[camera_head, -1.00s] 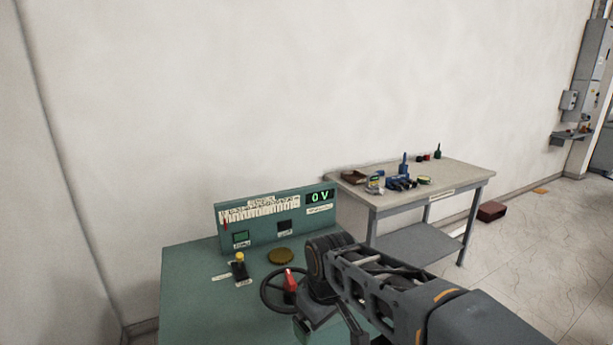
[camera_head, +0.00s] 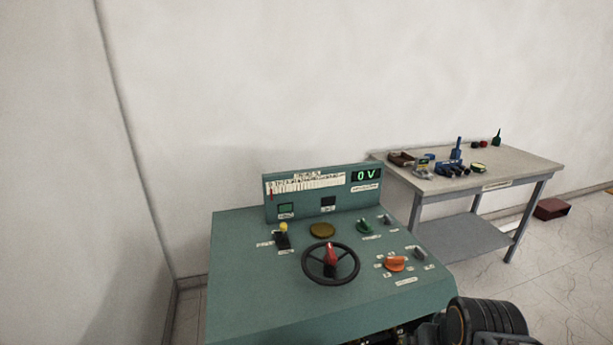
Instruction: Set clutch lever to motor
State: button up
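The green control desk (camera_head: 240,290) stands in the lower middle. A small lever with a yellow knob (camera_head: 283,228) stands up from a dark base on its left, with small labels beside it. A black handwheel (camera_head: 355,272) lies right of it, with a red handle (camera_head: 331,256) at its centre. The labels are too small to read, so I cannot tell which control is marked as the clutch lever. Part of my arm shows at the bottom right, beside the desk's front right corner. My gripper's fingers are outside the view.
The desk also carries an orange knob (camera_head: 395,264), a green knob (camera_head: 364,226), a brass disc (camera_head: 322,230) and a display (camera_head: 366,175) reading 0 V. A grey workbench (camera_head: 540,168) with tools stands behind right. A wall is close on the left.

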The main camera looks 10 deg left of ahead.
aim_at(284, 225)
jog(key=k, duration=1.35)
jog(key=u, duration=0.45)
jog(key=i, duration=0.5)
jog(key=u, duration=0.55)
jog(key=i, duration=1)
jog(key=z, duration=0.5)
